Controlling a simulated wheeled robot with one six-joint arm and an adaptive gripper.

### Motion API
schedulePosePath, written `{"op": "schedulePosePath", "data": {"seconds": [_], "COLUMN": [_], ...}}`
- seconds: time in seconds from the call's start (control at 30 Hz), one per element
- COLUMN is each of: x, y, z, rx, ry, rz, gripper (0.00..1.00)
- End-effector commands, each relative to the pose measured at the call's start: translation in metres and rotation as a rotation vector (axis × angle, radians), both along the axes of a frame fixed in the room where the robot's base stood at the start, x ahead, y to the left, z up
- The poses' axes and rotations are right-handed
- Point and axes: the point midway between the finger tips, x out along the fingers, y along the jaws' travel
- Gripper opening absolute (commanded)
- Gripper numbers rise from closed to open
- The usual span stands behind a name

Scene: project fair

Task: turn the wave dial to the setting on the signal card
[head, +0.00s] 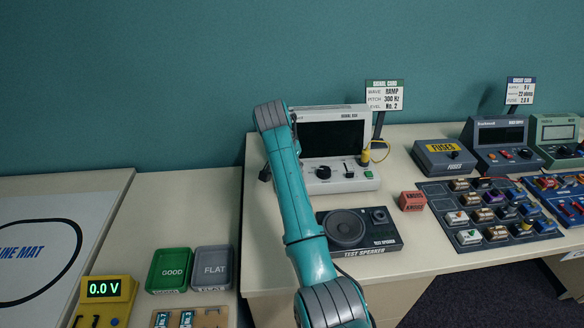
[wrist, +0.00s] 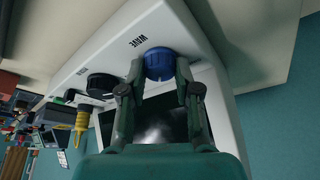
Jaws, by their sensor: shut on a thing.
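The blue wave dial (wrist: 158,60) is on the pale front panel of the signal box, with the label WAVE beside it in the wrist view. My gripper (wrist: 159,76) has one finger on each side of the dial and is shut on it. The dial's pointer and setting marks cannot be made out. In the head view my arm hides the dial and gripper. The signal box (head: 352,112) stands on the table with a dark screen. The signal card (head: 385,95) behind it reads wave RAMP, pitch 300 Hz, level No. 2.
A black knob (wrist: 101,86) and a yellow plug (wrist: 81,122) sit near the wave dial. The test speaker (head: 384,226) lies in front of the box, with a red block (head: 412,201) to its right. A fuses box (head: 444,158) stands further right.

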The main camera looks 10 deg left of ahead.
Motion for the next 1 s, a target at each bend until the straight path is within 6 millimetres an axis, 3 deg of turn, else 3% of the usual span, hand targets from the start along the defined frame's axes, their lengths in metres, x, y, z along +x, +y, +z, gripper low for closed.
{"op": "schedulePosePath", "data": {"seconds": [0.03,0.1,0.53,1.0], "x": [0.0,0.0,-0.002,-0.033], "y": [0.0,0.0,0.002,0.013], "z": [0.0,0.0,0.008,0.086], "rx": [0.001,0.001,0.002,0.001], "ry": [0.0,0.0,-0.003,-0.003], "rz": [0.0,0.0,0.001,0.001], "gripper": [0.4,0.56,0.56,0.56]}}
